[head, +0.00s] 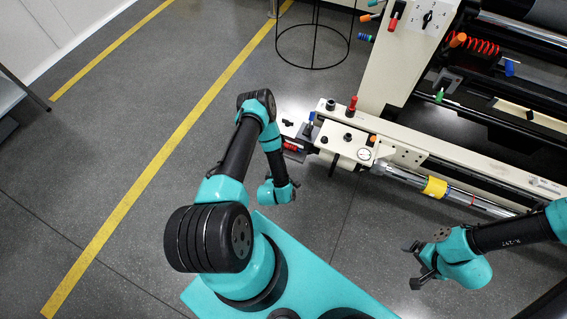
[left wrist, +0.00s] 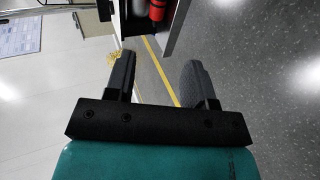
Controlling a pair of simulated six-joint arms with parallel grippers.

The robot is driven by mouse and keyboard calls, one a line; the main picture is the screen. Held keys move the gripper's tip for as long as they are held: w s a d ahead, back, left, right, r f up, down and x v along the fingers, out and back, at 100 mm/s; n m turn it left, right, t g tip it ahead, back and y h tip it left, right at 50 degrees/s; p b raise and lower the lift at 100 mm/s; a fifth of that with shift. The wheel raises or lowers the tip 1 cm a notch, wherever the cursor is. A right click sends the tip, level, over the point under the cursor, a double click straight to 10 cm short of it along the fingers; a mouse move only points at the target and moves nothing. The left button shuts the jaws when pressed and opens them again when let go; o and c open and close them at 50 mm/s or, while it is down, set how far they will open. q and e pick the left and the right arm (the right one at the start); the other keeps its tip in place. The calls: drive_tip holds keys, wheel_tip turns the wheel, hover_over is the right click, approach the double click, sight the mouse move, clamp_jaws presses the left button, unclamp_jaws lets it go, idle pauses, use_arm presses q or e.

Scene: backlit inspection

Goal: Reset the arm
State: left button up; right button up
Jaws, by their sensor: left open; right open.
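My right gripper (head: 412,264) is in the lower right of the head view, on a teal and black arm. Its two dark fingers are apart, with nothing between them, over the grey floor. My left arm (head: 238,148) rises from the teal base and bends down at the elbow to a teal wrist. Its fingers are hard to make out in the head view. In the left wrist view my left gripper (left wrist: 158,80) shows two dark fingers spread wide, with nothing between them.
A cream and black machine (head: 440,150) with knobs, a dial gauge (head: 364,154) and rollers fills the upper right, close to my left wrist. A black wire stand (head: 313,47) is at the top. Grey floor with yellow lines lies open at left.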

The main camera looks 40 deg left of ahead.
use_arm(q)
drive_tip(key=w+d+r+m+g+h, duration=0.2)
drive_tip(key=d+r+m+g+h, duration=0.35)
drive_tip(key=d+r+m, duration=0.5)
drive_tip(key=s+d+r+m+g+h, duration=0.1)
drive_tip(key=s+d+r+m+g, duration=0.1)
drive_tip(key=r, duration=0.5)
drive_tip(key=s+d+r+m+g+h, duration=0.2)
drive_tip(key=s+d+r+m+g, duration=0.1)
drive_tip(key=s+r+m, duration=0.4)
drive_tip(key=shift+s+g, duration=0.55)
